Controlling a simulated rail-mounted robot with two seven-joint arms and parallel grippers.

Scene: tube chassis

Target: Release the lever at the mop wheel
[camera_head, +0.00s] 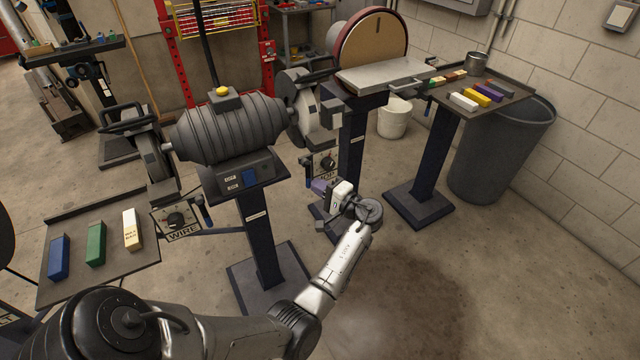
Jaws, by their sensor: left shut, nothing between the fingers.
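The mop wheel (312,108) is the pale disc on the right end of the grey grinder motor (228,130). Below it hangs a control box (324,164) with a dark knob and a label that is partly hidden by my left gripper. A thin blue lever (309,182) shows at the left side of this box. My left gripper (322,208) reaches in from below, just under the box and close to the lever. It is shut and empty. Whether it touches the lever cannot be told. My right gripper is not in view.
A matching box labelled WIRE (176,219) hangs at the left, with its own blue lever (207,215). A tray (75,290) holds coloured bars. The motor's pedestal (258,235) and the disc sander's column (350,150) flank the gripper. Open floor lies at lower right.

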